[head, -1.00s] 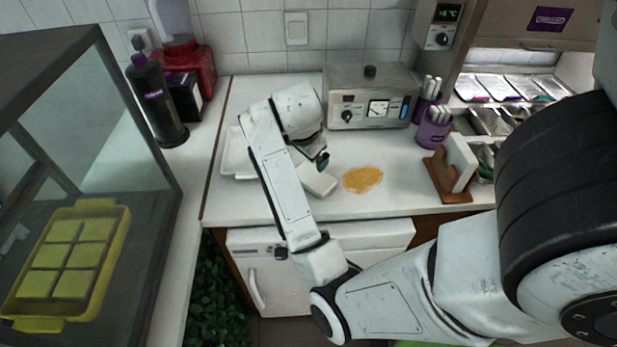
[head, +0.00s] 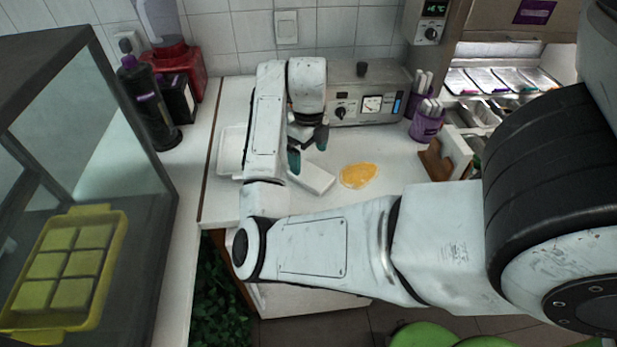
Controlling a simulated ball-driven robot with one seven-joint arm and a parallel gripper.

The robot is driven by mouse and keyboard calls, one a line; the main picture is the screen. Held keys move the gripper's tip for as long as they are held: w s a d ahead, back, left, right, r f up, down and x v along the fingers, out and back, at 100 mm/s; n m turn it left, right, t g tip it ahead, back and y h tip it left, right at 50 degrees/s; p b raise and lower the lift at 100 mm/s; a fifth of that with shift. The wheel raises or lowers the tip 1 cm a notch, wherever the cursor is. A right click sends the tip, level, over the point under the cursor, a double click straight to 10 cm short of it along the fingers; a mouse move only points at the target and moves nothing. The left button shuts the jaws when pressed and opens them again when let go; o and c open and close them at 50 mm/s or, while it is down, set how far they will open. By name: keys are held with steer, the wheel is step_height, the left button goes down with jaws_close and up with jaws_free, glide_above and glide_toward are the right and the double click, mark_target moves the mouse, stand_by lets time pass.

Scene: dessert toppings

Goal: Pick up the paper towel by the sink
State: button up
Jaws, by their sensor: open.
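A white, flat, rectangular paper towel (head: 316,179) lies on the white counter, right of the white sink basin (head: 229,152). My gripper (head: 308,151) is open with dark green fingertips pointing down. It is just above and behind the towel in the picture. The near fingertip overlaps the towel's upper left end; I cannot tell whether it touches. Nothing shows between the fingers. My arm hides part of the sink and the left end of the towel.
An orange spill (head: 358,175) lies right of the towel. A metal appliance (head: 365,95) stands behind. A glass case with a yellow tray (head: 100,282) is at left.

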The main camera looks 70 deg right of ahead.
mark_target(309, 173)
steer(key=shift+a+f+p, duration=0.1)
steer(key=shift+f+p, duration=0.3)
steer(key=shift+f, duration=2.55)
steer(key=shift+c, duration=0.2)
steer(key=c, duration=1.1)
steer(key=shift+r+b, duration=0.3)
steer(key=shift+r, duration=0.55)
steer(key=s+a+r, duration=0.1)
steer(key=s+r, duration=0.2)
steer(key=s, duration=0.1)
steer(key=s+a+r+p, duration=0.1)
steer(key=s+a+r, duration=0.1)
steer(key=s+r, duration=0.2)
steer(key=s+a+r+p, duration=0.1)
steer(key=s+a+r, duration=0.1)
steer(key=s+r, duration=0.2)
steer(key=shift+s+a+r, duration=0.2)
steer(key=shift+s, duration=0.35)
